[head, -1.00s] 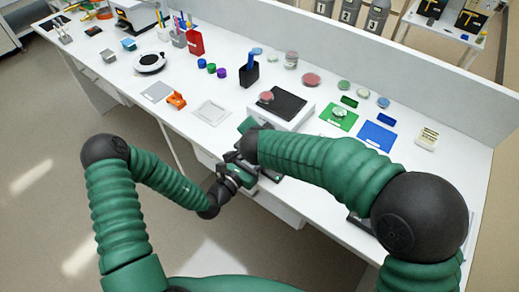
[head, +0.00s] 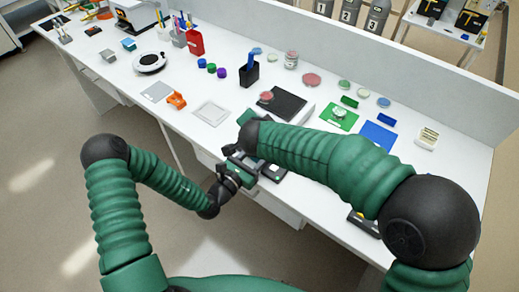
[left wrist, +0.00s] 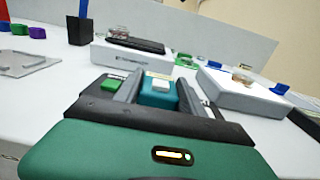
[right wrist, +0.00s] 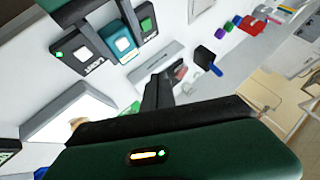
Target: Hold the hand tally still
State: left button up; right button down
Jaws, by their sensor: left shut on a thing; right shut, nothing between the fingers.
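The hand tally is a small teal block with a white button (left wrist: 160,88), seen in the left wrist view between the two grey fingers of my left gripper (left wrist: 160,82). The fingers are shut on its sides. It also shows teal with its white button in the right wrist view (right wrist: 122,44). In the head view my left gripper (head: 246,168) is at the bench's front edge, and the tally is too small to make out there. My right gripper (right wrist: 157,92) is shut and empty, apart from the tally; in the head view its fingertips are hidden.
A white box with a black top (head: 283,102) stands behind the grippers. A green mat (head: 339,116) and blue mat (head: 377,136) lie to the right.

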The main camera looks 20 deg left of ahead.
jog(key=shift+s+r, duration=0.1)
jog(key=shift+r, duration=0.5)
jog(key=shift+f, duration=4.45)
jog(key=shift+f, duration=0.35)
jog(key=shift+f, duration=0.4)
jog(key=shift+r, duration=0.85)
